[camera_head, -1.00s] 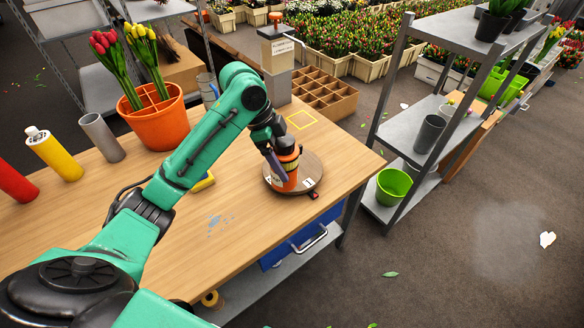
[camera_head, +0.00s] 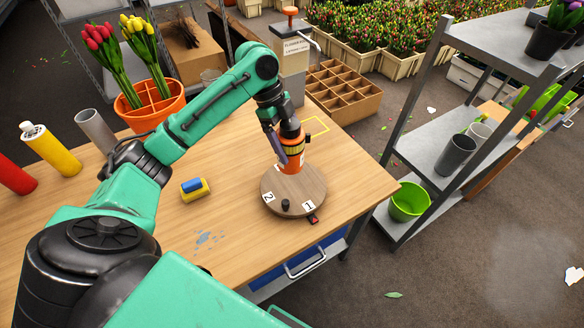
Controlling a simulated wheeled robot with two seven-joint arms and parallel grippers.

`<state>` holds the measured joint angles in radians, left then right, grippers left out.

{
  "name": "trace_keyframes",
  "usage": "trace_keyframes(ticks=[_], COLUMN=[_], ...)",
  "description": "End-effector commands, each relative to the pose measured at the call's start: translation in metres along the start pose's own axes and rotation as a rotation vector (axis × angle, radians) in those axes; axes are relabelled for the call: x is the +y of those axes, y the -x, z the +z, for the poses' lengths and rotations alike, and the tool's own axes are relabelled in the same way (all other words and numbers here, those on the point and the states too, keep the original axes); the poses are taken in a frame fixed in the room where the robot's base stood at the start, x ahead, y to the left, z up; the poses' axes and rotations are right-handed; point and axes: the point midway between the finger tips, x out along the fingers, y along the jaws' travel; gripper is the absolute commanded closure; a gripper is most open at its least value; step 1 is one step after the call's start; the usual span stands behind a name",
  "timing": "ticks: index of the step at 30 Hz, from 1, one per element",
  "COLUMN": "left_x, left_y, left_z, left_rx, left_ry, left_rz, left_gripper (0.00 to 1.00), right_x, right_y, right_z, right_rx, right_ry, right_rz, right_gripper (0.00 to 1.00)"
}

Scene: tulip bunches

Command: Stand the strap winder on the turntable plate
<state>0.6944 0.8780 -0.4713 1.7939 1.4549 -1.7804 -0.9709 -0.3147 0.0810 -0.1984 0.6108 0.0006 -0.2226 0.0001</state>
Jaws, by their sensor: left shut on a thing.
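The strap winder (camera_head: 292,164), an orange cylinder with a dark band, is upright over the far part of the turntable plate (camera_head: 309,190). I cannot tell whether its base touches the plate. My left gripper (camera_head: 287,148) is shut on it from the upper left, and the gripper's finger hides part of its side. The plate is a round wooden disc with labels 1 and 2 and a small dark knob near its front edge. My right gripper is not in view.
A yellow and blue block (camera_head: 195,189) lies left of the plate. An orange pot of tulips (camera_head: 151,116), a grey cylinder (camera_head: 95,130) and a yellow bottle (camera_head: 52,151) stand further left. A divided cardboard box (camera_head: 344,94) is behind. A metal shelf (camera_head: 436,142) is at right.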

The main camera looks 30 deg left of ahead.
Motion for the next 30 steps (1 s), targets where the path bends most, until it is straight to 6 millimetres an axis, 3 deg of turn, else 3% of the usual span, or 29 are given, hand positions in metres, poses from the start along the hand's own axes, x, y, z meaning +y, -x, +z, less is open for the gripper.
trace_keyframes(ticks=[5, 12, 15, 20, 21, 22, 30], left_x=[0.001, 0.0, 0.0, -0.001, 0.0, 0.0, -0.001], left_y=[-0.044, -0.082, -0.094, -0.096, -0.096, -0.096, -0.093], left_z=[0.018, 0.033, 0.038, 0.039, 0.04, 0.04, 0.04], left_rx=[0.0, 0.002, 0.001, 0.0, 0.0, 0.0, 0.0], left_ry=[0.0, 0.001, 0.0, -0.001, -0.001, -0.001, 0.0], left_rz=[0.001, 0.0, -0.002, -0.004, -0.002, -0.002, -0.003], left_gripper=[0.95, 0.95, 0.95, 0.95, 0.06, 0.0, 0.0], right_x=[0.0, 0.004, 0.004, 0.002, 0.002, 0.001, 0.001], right_y=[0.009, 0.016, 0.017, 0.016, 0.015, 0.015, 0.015], right_z=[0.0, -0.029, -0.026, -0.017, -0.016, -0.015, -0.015], right_rx=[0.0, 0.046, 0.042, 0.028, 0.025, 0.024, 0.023], right_ry=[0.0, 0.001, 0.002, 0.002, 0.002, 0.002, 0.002], right_rz=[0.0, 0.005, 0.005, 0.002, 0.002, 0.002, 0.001], right_gripper=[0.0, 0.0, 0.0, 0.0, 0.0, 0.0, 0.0])
